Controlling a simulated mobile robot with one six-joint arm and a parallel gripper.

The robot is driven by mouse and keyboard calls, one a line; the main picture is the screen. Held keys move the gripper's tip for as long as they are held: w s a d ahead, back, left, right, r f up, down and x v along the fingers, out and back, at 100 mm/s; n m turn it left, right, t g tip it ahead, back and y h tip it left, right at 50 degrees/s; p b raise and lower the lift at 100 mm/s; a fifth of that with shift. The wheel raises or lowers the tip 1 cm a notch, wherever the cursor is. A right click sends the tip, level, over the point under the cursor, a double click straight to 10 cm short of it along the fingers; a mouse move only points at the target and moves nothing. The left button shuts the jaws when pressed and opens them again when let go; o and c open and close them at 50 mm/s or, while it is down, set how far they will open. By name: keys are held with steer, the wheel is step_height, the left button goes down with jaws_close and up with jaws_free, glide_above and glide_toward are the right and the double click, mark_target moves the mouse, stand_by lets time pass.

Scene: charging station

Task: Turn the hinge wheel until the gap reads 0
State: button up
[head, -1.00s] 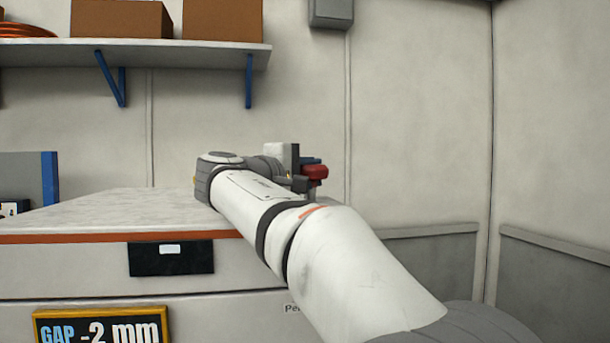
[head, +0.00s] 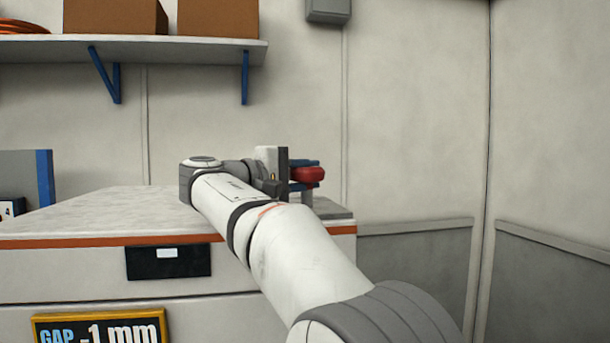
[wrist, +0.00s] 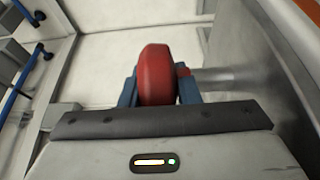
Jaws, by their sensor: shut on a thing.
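The red hinge wheel (head: 308,174) is at the right end of the bench top, beyond my arm in the head view. In the wrist view the red wheel (wrist: 156,75) stands upright between the two blue fingers of my gripper (wrist: 158,98). My gripper is shut on the wheel, with one finger on each side. A grey shaft (wrist: 225,76) runs off to the right of it. The gap display (head: 98,330) at the lower left of the head view reads -1 mm; its lower edge is cut off.
A shelf (head: 180,48) with brown boxes (head: 117,17) hangs on the back wall. The white bench top (head: 110,212) is mostly clear on the left. Wall panels stand close behind and to the right of the bench.

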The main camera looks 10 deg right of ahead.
mark_target(291, 176)
steer(key=o, duration=1)
steer(key=shift+b+v, duration=0.9)
steer(key=shift+v, duration=3)
